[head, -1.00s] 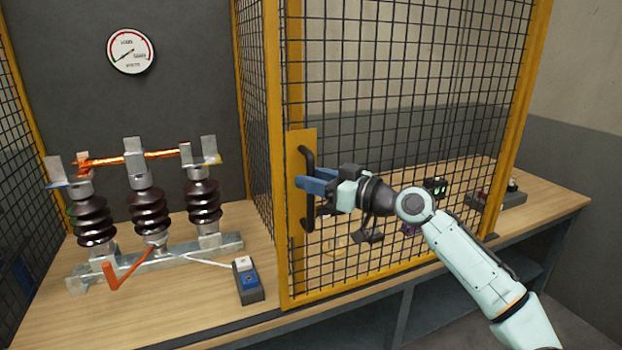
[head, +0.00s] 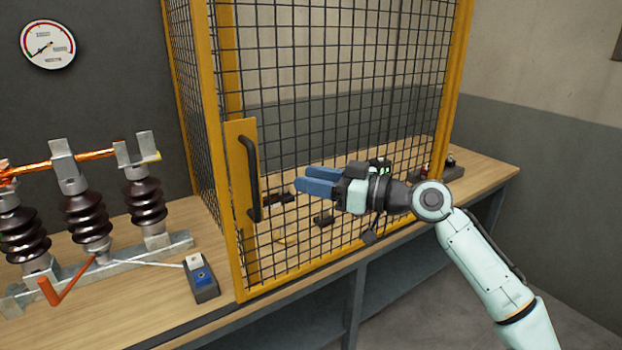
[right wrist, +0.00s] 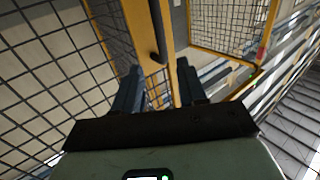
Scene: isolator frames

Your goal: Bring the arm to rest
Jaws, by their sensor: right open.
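My right gripper (head: 318,186) is open and empty in front of the mesh door, with its blue fingers pointing left. It stands to the right of the black door handle (head: 250,178), clear of it. In the right wrist view the two fingers (right wrist: 158,88) are spread, and the handle (right wrist: 157,32) on its yellow plate shows beyond them. My right arm comes in from the lower right of the head view. My left gripper is not in view.
The yellow-framed mesh door (head: 340,110) stands behind my right gripper. An isolator with brown insulators (head: 85,215) and an orange lever (head: 55,290) is at left. A small control box (head: 201,280) sits beside it on the wooden bench (head: 130,312). Open floor lies at right.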

